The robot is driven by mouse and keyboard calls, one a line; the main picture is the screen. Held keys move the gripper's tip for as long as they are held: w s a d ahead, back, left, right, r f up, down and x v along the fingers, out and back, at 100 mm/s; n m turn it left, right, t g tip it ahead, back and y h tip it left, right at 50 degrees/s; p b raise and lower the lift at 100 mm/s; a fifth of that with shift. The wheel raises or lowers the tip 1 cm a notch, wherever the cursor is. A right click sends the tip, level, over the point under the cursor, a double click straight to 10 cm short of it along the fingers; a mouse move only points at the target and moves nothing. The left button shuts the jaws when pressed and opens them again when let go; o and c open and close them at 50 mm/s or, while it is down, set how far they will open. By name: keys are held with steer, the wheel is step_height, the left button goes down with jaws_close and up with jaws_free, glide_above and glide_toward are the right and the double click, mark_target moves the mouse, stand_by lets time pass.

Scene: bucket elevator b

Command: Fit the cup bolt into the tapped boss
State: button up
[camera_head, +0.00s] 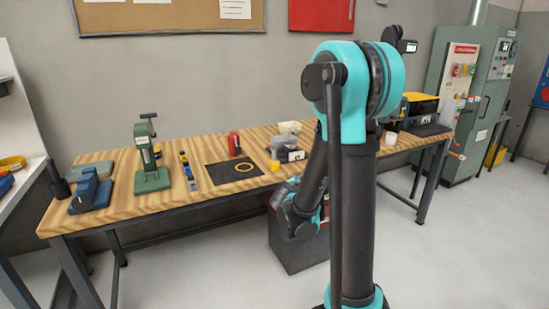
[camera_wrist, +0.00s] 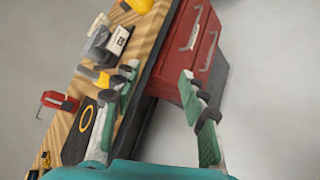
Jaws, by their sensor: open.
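I cannot make out the cup bolt or the tapped boss for certain in either view. In the wrist view my gripper (camera_wrist: 158,72) is open and empty, its two green-padded fingers spread wide. They appear over the front edge of the wooden bench (camera_wrist: 65,98), with the floor and a red drawer cabinet (camera_wrist: 187,50) beyond. In the head view my arm stands in front of the bench (camera_head: 110,193) and hides part of its right half. The fingers are not clear there.
On the bench are a black mat (camera_head: 218,177) with a yellow ring (camera_head: 235,167), a red item (camera_head: 234,143), a labelled grey bin (camera_head: 291,155), a green press (camera_head: 148,165) and a blue vise-like tool (camera_head: 91,190). A green cabinet (camera_head: 484,85) stands at the right.

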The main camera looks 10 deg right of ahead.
steer(key=w+a+n+t, duration=0.3)
steer(key=w+a+n, duration=0.2)
steer(key=w+n, duration=0.1)
steer(key=n+t+y, duration=0.2)
steer(key=n, duration=0.6)
glide_toward(274, 156)
steer(key=x, duration=0.5)
steer(key=shift+w+d+f, duration=0.1)
steer(key=shift+w+d, duration=0.05)
steer(key=shift+w, duration=0.1)
steer(key=shift+x, duration=2.85)
steer(key=shift+r, duration=0.2)
steer(key=shift+c, duration=0.2)
jaws_close()
